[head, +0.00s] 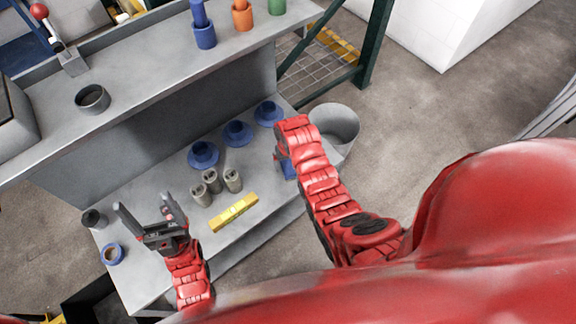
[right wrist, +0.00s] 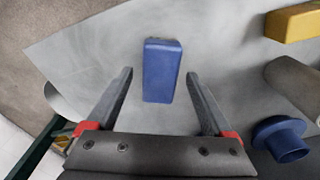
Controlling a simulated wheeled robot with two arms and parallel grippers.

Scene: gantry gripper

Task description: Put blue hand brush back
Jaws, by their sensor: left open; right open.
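A blue block-shaped object (right wrist: 162,70), seemingly the blue hand brush, lies on the lower grey shelf in the right wrist view. In the head view only a blue part (head: 288,168) shows beside my right arm. My right gripper (right wrist: 160,76) is open, its two fingers on either side of the blue object in the picture; I cannot tell how far above it they are. In the head view my right arm hides most of that gripper. My left gripper (head: 146,208) is open and empty over the left part of the lower shelf.
Blue flanged pieces (head: 238,133), grey cylinders (head: 232,180) and a yellow bar (head: 234,212) stand on the lower shelf. Blue (head: 204,36), orange (head: 242,18) and green (head: 277,6) cups stand on the upper shelf. A grey bin (head: 335,128) stands right of the bench.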

